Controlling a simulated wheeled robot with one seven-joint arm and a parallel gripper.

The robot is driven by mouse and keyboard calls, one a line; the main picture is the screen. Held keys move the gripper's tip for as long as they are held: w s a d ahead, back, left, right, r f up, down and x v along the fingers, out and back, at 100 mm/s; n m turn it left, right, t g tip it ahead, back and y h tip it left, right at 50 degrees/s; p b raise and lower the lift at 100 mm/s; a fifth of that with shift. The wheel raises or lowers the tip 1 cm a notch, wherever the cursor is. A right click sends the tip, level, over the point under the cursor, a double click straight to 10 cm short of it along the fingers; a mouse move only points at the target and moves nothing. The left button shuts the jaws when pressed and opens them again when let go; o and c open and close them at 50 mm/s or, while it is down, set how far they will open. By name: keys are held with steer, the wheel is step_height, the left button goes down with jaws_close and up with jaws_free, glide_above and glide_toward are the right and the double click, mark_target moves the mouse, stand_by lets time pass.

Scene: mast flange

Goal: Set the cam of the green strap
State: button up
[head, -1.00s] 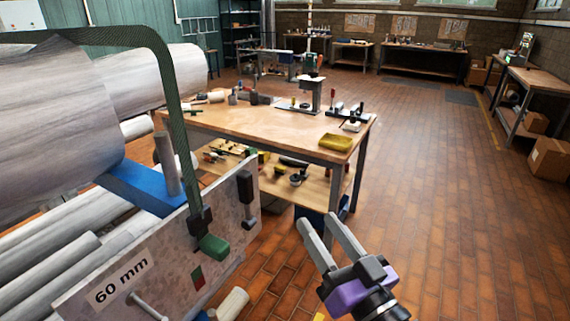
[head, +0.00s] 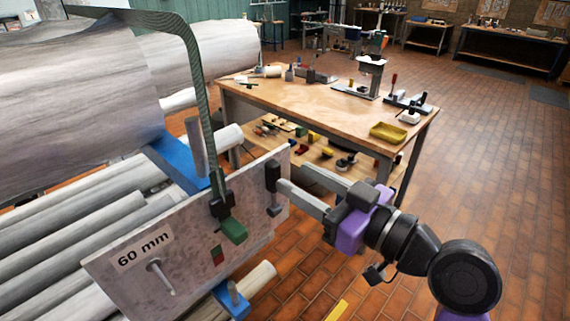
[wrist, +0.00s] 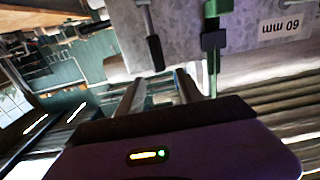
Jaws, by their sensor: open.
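The green strap (head: 200,95) runs over the large pale log and down to a black buckle (head: 221,197) on the speckled plate (head: 180,250). Its green cam lever (head: 233,230) sticks out below the buckle, towards me. In the wrist view the strap (wrist: 213,80) and its green lever (wrist: 217,8) appear upside down, right of the fingers. My gripper (head: 293,177) is open, right of the strap at the plate's right end. One fingertip appears close to a black-handled fitting (head: 273,188); I cannot tell whether they touch. Nothing shows between the fingers (wrist: 160,88).
A wooden workbench (head: 300,100) with tools and a yellow tray (head: 388,132) stands behind my gripper. A metal pin (head: 160,277) juts from the plate beside the "60 mm" label. A blue block (head: 182,163) and upright post stand behind the plate.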

mark_target(277, 167)
steer(key=shift+p+x, duration=0.55)
steer(key=shift+x, duration=1.9)
jaws_close()
